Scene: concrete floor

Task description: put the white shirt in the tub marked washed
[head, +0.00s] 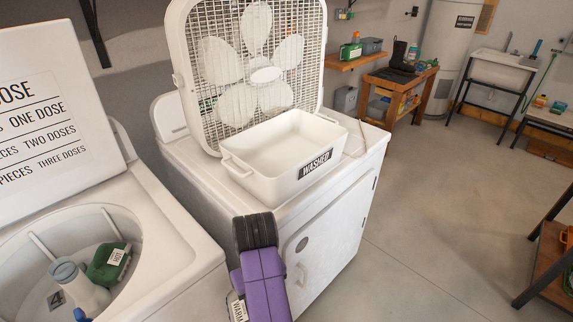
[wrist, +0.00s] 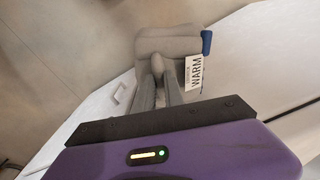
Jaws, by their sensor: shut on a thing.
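The white tub marked WASHED (head: 265,187) stands on the white cabinet-like machine in front of the box fan. It looks empty. My gripper (wrist: 163,88) is shut on a grey folded cloth thing (wrist: 180,45) with a white WARM tag (wrist: 194,73) and a small blue part at its right. Its colour is dulled by shade, and I cannot tell whether it is the white shirt. In the head view my purple wrist hides most of it, and the WARM tag (head: 239,311) shows at the lower edge. The gripper is in front of and below the tub.
An open-lidded washer (head: 180,255) at the left holds a green thing tagged HOT (head: 109,263), a pale grey-white thing (head: 88,290) and a bit of blue. The box fan (head: 180,75) stands behind the tub. The concrete floor (head: 430,200) at the right is clear.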

